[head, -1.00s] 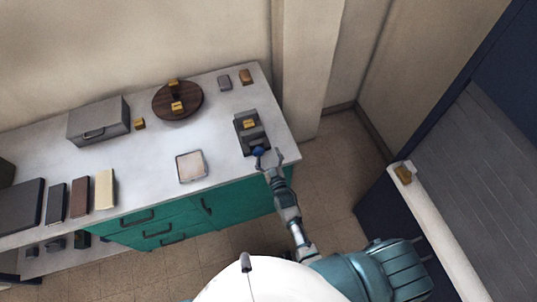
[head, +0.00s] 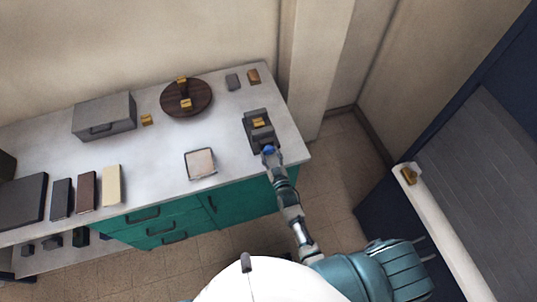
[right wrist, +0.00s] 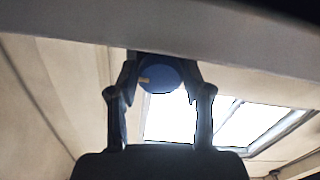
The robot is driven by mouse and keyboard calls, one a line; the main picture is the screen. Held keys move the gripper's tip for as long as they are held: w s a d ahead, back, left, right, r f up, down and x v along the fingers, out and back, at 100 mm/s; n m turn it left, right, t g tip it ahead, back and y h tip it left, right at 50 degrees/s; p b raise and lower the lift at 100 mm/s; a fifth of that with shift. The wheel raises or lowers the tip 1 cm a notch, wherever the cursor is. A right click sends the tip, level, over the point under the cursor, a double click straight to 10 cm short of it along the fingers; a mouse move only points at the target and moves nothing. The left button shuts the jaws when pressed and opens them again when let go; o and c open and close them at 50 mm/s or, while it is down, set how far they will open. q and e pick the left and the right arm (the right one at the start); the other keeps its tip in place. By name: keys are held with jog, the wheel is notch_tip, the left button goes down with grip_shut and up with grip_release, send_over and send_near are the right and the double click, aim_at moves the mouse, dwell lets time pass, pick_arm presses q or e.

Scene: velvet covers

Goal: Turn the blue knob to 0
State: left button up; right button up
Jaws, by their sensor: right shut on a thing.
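The blue knob (head: 268,150) sits on the front of a dark grey device (head: 250,131) near the right end of the counter. My right gripper (head: 270,155) is at the knob, with its fingers shut on it. In the right wrist view the knob (right wrist: 160,75) lies between the two fingers (right wrist: 160,90), one on each side. A pale mark shows at the knob's left side. No number scale can be read. My left gripper is not in view.
The grey counter (head: 150,180) holds a square tray (head: 200,163), a round wooden board (head: 203,98), a grey box (head: 104,117) and several flat blocks. Teal drawers (head: 160,212) are below. A pale ledge (head: 440,225) stands at the right.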

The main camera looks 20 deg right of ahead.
jog(key=shift+w+a+r, duration=0.15)
jog(key=shift+a+r, duration=0.25)
jog(key=shift+r, duration=0.05)
jog(key=shift+d, duration=0.6)
jog(key=shift+a, duration=0.35)
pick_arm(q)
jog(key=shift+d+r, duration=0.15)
pick_arm(e)
jog(key=shift+d, duration=0.1)
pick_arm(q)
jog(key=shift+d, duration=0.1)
pick_arm(e)
jog(key=shift+d, duration=0.1)
